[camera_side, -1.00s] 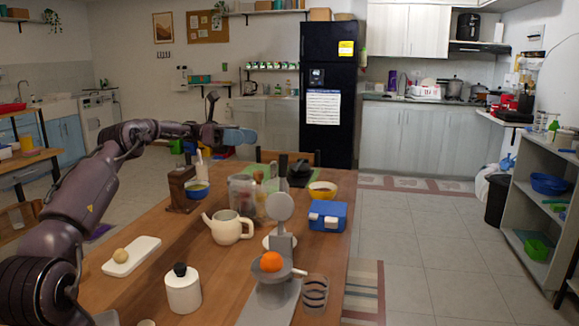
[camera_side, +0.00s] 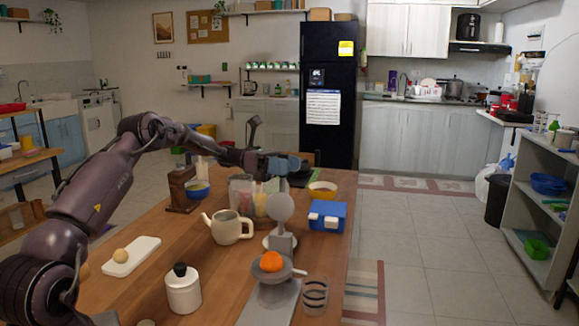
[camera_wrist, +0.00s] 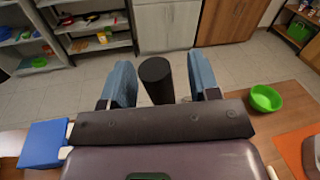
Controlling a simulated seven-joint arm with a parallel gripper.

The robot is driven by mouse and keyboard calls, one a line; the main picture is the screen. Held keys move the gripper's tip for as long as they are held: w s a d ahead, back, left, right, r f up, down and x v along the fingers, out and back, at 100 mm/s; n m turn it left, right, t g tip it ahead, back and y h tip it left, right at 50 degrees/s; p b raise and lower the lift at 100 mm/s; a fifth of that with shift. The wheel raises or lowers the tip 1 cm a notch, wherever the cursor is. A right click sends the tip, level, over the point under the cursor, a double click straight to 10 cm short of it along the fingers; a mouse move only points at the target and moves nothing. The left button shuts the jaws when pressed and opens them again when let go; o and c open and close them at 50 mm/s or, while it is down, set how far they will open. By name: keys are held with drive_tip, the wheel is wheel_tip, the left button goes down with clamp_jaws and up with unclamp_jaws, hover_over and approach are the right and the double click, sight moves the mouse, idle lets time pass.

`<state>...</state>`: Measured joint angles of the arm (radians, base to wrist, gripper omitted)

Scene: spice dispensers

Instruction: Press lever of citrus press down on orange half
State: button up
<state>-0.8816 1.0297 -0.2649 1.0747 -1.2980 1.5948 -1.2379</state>
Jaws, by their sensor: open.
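The grey citrus press (camera_side: 283,243) stands on the table with its lever raised upright and its round pressing disc (camera_side: 281,208) above the cup. An orange half (camera_side: 271,262) sits in the press cup. My gripper (camera_side: 283,165) is at the top of the lever in the side view and hides the lever's dark handle there. In the wrist view the black handle (camera_wrist: 157,80) stands between the two blue open fingers of my gripper (camera_wrist: 161,75), with gaps on both sides. I cannot tell exactly how deep the handle sits between them.
A glass (camera_side: 314,296) stands right of the press. A blue box (camera_side: 327,216) and yellow bowl (camera_side: 322,189) are behind it. A teapot (camera_side: 231,228), white jar (camera_side: 183,292) and cutting board (camera_side: 130,257) are to the left. A clear container (camera_side: 240,193) is near my gripper.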

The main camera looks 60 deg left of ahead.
drive_tip(key=shift+w+d, duration=0.25)
drive_tip(key=shift+d, duration=0.15)
drive_tip(key=shift+c, duration=0.5)
clamp_jaws()
drive_tip(key=shift+s, duration=0.1)
